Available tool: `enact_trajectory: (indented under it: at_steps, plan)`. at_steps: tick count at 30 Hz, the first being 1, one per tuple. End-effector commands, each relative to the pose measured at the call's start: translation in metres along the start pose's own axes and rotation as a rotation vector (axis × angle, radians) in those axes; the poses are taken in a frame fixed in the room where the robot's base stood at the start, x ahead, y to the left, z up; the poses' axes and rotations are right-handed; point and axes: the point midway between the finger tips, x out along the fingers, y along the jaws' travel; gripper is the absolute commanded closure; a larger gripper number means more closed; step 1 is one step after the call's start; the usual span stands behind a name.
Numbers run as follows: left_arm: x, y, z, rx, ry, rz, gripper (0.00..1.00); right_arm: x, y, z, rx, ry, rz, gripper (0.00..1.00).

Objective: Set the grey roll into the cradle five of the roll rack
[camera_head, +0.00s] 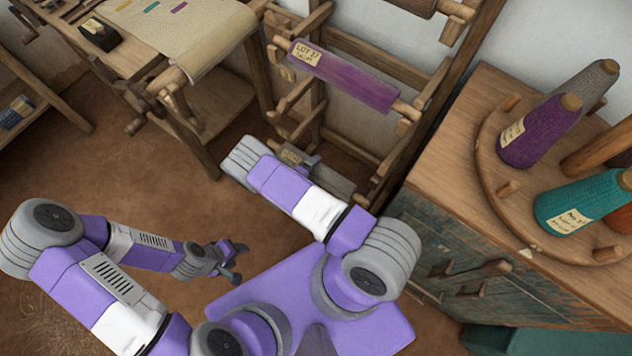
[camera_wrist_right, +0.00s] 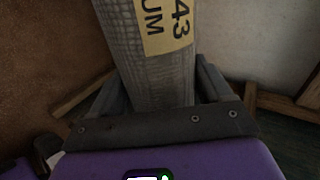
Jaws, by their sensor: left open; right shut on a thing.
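The grey roll (camera_wrist_right: 150,75) fills the right wrist view between the two fingers of my right gripper (camera_wrist_right: 160,92). It has a woven grey surface and a cream label with partly visible lettering. In the head view the grey roll (camera_head: 328,180) is low at the roll rack (camera_head: 375,62), below the purple roll, partly hidden behind my right arm. Whether it touches a cradle cannot be told. My right gripper is shut on it. My left gripper (camera_head: 236,262) is open and empty over the floor, well away from the rack.
A purple roll (camera_head: 345,76) labelled LOT 27 lies higher in the rack, with a brown roll above it. A wooden cabinet (camera_head: 450,150) with yarn cones on a round stand is close on the right. The loom (camera_head: 200,95) stands left. Brown floor (camera_head: 130,160) is open at left.

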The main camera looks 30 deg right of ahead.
Motion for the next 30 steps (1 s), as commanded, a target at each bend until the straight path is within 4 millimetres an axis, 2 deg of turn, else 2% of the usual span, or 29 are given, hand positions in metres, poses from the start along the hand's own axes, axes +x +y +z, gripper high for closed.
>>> enact_trajectory:
  at_steps: [1, 6, 13, 20, 26, 27, 30]
  plan:
    - [0.007, -0.003, 0.0, 0.0, 0.0, 0.0, 0.47, 0.007, 0.011, 0.0, -0.001, 0.001, -0.002, 1.0]
    - [0.019, -0.007, -0.001, 0.0, 0.0, 0.0, 0.47, 0.022, 0.036, 0.002, 0.0, 0.001, -0.001, 1.0]
    - [0.024, -0.009, -0.001, 0.0, 0.0, 0.0, 0.47, 0.03, 0.048, 0.004, 0.0, 0.001, -0.002, 1.0]
    - [0.037, -0.014, -0.002, 0.0, 0.0, 0.0, 0.47, 0.045, 0.074, 0.005, -0.001, 0.001, -0.002, 1.0]
    - [0.036, -0.014, -0.002, 0.0, 0.0, 0.0, 0.47, 0.045, 0.074, 0.006, -0.004, -0.001, 0.001, 1.0]
    - [0.036, -0.014, -0.002, 0.0, 0.0, 0.0, 0.47, 0.045, 0.076, 0.006, -0.006, -0.001, 0.005, 0.19]
    - [0.036, -0.013, -0.002, 0.0, 0.0, 0.0, 0.47, 0.045, 0.075, 0.006, -0.005, 0.0, 0.004, 0.03]
